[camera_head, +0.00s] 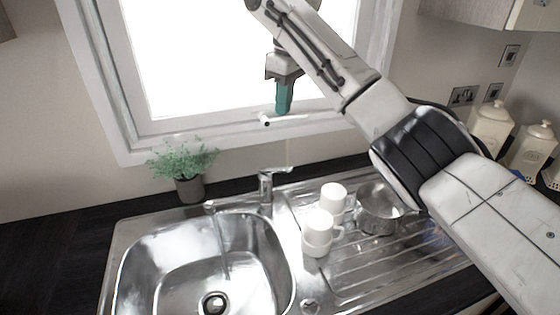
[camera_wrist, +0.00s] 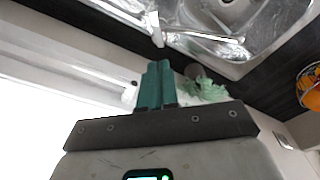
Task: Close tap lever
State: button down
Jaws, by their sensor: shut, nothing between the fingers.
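The chrome tap (camera_head: 265,192) stands behind the sink bowl, with its spout reaching left over the bowl. Its lever (camera_head: 275,171) is on top and points to the right. A thin stream that looks like running water (camera_head: 222,245) falls from the spout into the bowl. My gripper (camera_head: 284,110) has teal fingers pointing down, shut and empty, in front of the window and well above the tap, not touching it. In the wrist view the shut fingers (camera_wrist: 157,68) show in the middle, and the tap (camera_wrist: 205,36) lies beyond their tips.
The steel sink (camera_head: 130,255) has a drainer on the right with white mugs (camera_head: 318,230) and a steel pot (camera_head: 380,208). A potted plant (camera_head: 189,188) stands left of the tap. A white window handle (camera_head: 285,119) is close to my fingers. White canisters (camera_head: 490,127) stand far right.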

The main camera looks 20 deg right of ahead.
notch_tip(320, 180, down, 2)
jog(key=w+b, duration=0.1)
jog(key=p, duration=0.2)
send_over(282, 168)
notch_tip(282, 168, down, 12)
jog(key=shift+r, duration=0.1)
jog(key=shift+s+f, duration=0.25)
jog(key=shift+f, duration=0.4)
